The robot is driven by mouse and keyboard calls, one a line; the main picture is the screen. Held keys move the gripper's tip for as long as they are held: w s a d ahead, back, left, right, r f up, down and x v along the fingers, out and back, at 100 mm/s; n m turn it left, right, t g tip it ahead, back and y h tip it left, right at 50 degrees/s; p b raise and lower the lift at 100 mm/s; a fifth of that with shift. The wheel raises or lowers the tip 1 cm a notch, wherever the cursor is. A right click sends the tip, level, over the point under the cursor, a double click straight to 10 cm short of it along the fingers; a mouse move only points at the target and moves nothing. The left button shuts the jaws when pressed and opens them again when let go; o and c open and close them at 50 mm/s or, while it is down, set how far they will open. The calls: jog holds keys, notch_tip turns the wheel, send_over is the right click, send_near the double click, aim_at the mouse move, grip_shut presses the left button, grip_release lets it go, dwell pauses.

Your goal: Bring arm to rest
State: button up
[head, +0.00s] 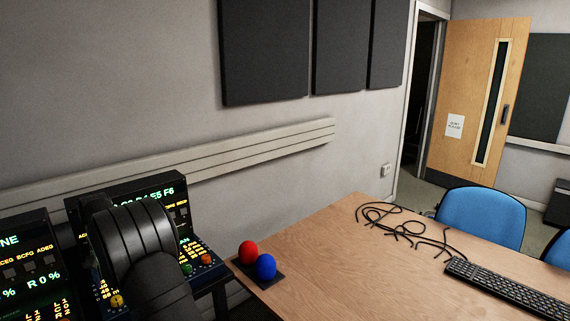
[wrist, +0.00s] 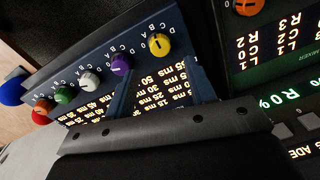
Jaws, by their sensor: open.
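My gripper (wrist: 160,85) is in the wrist view, over a dark panel (wrist: 205,88) with coloured knobs. It is open, and I see nothing between its jaws. In the head view my dark arm is folded at the lower left, in front of lit equipment, and its gripper end cannot be made out. Several thin black cables (head: 395,222) lie loose and curled on the wooden table (head: 340,265), toward its far side and well away from my arm.
A red ball (head: 248,252) and a blue ball (head: 265,267) sit on a dark base at the table's left corner. A keyboard (head: 505,288) lies at the right. A blue chair (head: 480,217) stands behind the table. Lit control panels (head: 28,262) crowd my arm.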

jog(key=f, duration=0.7)
jog(key=shift+s+a+f, duration=0.1)
jog(key=shift+s+a, duration=0.05)
jog(key=shift+s, duration=0.05)
jog(key=shift+w+r+n, duration=0.1)
jog(key=shift+r+n, duration=0.15)
jog(key=shift+n, duration=0.55)
jog(key=n, duration=0.5)
jog(key=shift+a+n, duration=0.1)
jog(key=shift+n, duration=0.2)
jog(key=n, duration=0.7)
jog(key=shift+h, duration=0.4)
jog(key=shift+o, duration=0.4)
